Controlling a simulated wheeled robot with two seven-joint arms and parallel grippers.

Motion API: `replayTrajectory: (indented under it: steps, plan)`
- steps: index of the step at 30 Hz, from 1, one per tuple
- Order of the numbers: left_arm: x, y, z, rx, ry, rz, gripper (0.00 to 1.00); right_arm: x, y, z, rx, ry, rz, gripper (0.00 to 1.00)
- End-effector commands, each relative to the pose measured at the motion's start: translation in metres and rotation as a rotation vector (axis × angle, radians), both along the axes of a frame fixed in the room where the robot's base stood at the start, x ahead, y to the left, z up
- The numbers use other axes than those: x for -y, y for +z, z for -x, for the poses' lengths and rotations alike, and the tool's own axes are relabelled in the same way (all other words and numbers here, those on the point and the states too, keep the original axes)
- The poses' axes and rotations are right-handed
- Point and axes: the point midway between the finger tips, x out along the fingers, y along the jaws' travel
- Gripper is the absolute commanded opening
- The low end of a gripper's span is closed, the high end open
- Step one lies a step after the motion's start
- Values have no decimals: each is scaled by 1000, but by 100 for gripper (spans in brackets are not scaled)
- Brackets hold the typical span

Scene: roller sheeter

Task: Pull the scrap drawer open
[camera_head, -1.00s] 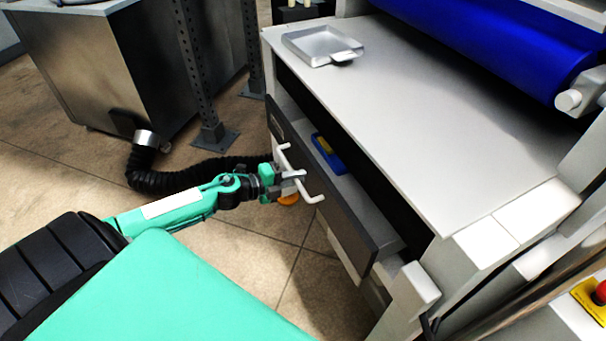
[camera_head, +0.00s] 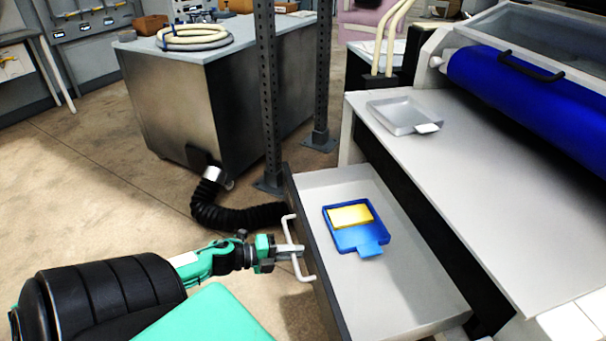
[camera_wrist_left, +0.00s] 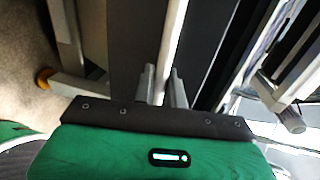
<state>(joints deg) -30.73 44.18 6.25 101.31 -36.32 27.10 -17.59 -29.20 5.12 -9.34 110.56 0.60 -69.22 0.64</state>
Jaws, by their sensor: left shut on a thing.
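The scrap drawer (camera_head: 420,303) stands well out from under the grey machine table, its inside open to view. A blue tray (camera_head: 347,238) holding a yellow block (camera_head: 350,215) lies in it. The drawer's white bar handle (camera_head: 293,243) is on its dark front. My left gripper (camera_head: 291,249) is shut on the handle. In the left wrist view the pale handle bar (camera_wrist_left: 171,50) runs between the two grey fingers (camera_wrist_left: 166,92). My right gripper is not in view.
A clear tray (camera_head: 398,113) sits on the machine table (camera_head: 465,205), beside a blue roller (camera_head: 530,95). A black hose (camera_head: 235,214) lies on the floor behind the gripper, near a steel cabinet (camera_head: 175,105) and dark posts (camera_head: 266,100).

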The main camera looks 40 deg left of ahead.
Motion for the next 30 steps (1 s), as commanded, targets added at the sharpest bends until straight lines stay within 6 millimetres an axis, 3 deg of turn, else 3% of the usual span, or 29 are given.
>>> replayTrajectory:
  steps: [15, 16, 18, 30]
  plan:
    - [-3, -1, 6, -1, -2, 0, 0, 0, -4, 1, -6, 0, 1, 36]
    - [-3, -1, 6, -1, -2, 0, 18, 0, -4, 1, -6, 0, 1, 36]
    - [-3, -1, 6, 0, -2, 0, 30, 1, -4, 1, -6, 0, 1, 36]
    - [-6, 0, 11, -1, -1, 0, 30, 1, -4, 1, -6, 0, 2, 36]
